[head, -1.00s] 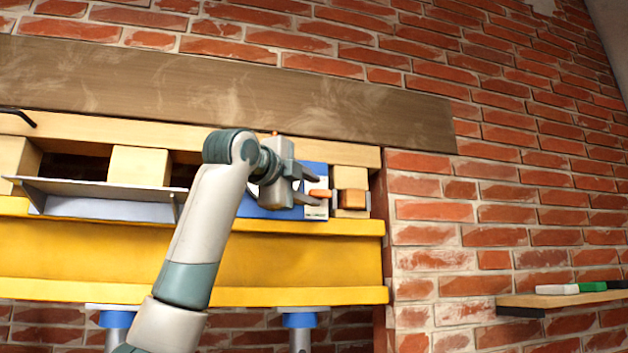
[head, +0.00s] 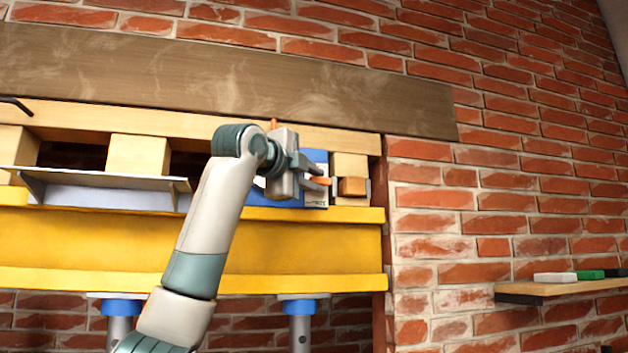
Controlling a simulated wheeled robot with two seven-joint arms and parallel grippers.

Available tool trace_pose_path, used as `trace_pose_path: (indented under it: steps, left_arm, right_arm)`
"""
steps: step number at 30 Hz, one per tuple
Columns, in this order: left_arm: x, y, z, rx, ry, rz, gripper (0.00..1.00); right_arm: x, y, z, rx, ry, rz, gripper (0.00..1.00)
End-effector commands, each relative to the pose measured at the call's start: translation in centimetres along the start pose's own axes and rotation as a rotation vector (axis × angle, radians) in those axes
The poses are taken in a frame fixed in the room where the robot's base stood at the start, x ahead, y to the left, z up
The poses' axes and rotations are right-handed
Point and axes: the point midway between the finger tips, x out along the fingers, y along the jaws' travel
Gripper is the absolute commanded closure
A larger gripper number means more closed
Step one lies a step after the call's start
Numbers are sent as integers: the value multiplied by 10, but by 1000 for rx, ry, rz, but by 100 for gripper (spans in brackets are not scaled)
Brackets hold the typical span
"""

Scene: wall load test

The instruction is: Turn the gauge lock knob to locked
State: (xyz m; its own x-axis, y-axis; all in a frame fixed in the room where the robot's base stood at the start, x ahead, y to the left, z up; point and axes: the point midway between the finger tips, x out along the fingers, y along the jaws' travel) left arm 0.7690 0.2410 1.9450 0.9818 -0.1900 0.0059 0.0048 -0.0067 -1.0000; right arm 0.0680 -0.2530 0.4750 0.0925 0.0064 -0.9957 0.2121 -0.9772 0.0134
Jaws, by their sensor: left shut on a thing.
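The gauge is a blue box (head: 318,157) with a white label at its lower right, set between the yellow beam and the wooden beam above it. My left gripper (head: 321,181) is in front of the gauge, its fingers pointing right. It is shut on a small orange knob (head: 320,181), which shows between the fingertips. The gripper and wrist hide much of the gauge's face. I cannot read the knob's locked mark. My right gripper is not in view.
A yellow steel beam (head: 300,250) runs below, on blue-topped posts (head: 298,306). A wooden block (head: 350,163) and an orange-brown block (head: 352,187) stand right of the gauge. A grey tray (head: 100,178) is at left. A wall shelf (head: 560,288) is far right.

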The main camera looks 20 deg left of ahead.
Motion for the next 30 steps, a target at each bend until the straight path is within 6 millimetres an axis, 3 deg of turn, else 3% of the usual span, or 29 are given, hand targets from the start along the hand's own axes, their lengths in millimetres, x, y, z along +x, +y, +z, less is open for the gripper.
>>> trace_pose_path:
  steps: [14,30]
  left_arm:
    - [1,11,0,-144,1,-144,100]
    - [5,20,-5,-496,3,-492,100]
  right_arm:
    - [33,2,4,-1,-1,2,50]
    - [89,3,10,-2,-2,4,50]
